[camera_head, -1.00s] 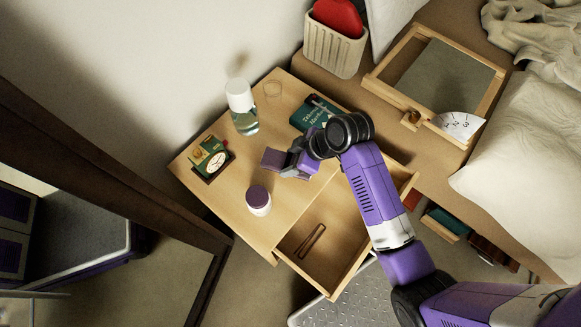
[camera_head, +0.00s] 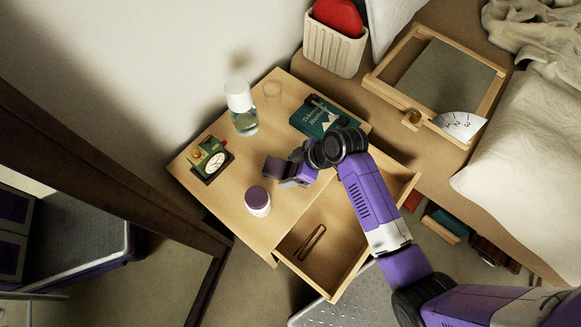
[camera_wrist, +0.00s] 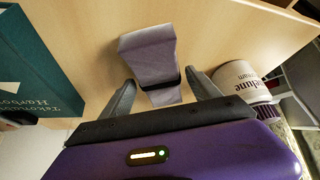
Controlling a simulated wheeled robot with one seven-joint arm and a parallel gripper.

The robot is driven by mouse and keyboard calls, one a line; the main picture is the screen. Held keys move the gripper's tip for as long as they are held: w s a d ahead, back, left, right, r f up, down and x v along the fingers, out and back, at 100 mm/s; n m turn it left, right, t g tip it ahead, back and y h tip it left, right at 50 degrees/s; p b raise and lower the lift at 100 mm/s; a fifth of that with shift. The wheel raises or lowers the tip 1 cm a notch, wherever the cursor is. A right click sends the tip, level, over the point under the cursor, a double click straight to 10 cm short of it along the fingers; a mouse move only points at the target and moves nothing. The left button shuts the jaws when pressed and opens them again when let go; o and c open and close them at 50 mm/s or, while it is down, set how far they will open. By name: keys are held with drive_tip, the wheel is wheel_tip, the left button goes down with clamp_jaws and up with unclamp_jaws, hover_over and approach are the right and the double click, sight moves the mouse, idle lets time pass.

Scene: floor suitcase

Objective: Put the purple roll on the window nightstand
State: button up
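The purple roll (camera_head: 273,168) is a greyish-purple piece with a dark band around it, clear in the wrist view (camera_wrist: 148,55). My gripper (camera_head: 289,174) is over the middle of the light wooden nightstand (camera_head: 225,185).
A purple-lidded jar (camera_head: 258,200) stands close to the roll. An open drawer (camera_head: 337,285) juts out at the front.

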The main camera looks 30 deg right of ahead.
drive_tip(key=shift+r, duration=0.1)
drive_tip(key=p+v, duration=0.1)
drive_tip(key=v, duration=1.1)
drive_tip(key=shift+p, duration=0.4)
drive_tip(key=s+m+t+h, duration=0.4)
drive_tip(key=s+m, duration=0.1)
drive_tip(key=s, duration=0.7)
drive_tip(key=s+a+r+m+t, duration=0.1)
drive_tip(key=s+a+r+t, duration=0.1)
drive_tip(key=s+r, duration=0.3)
drive_tip(key=s+a+r+m+t, duration=0.1)
drive_tip(key=s+r+t, duration=0.3)
drive_tip(key=r, duration=0.8)
drive_tip(key=shift+s+a+r+m, duration=0.35)
drive_tip(key=shift+s+m, duration=0.25)
drive_tip(key=shift+s, duration=0.1)
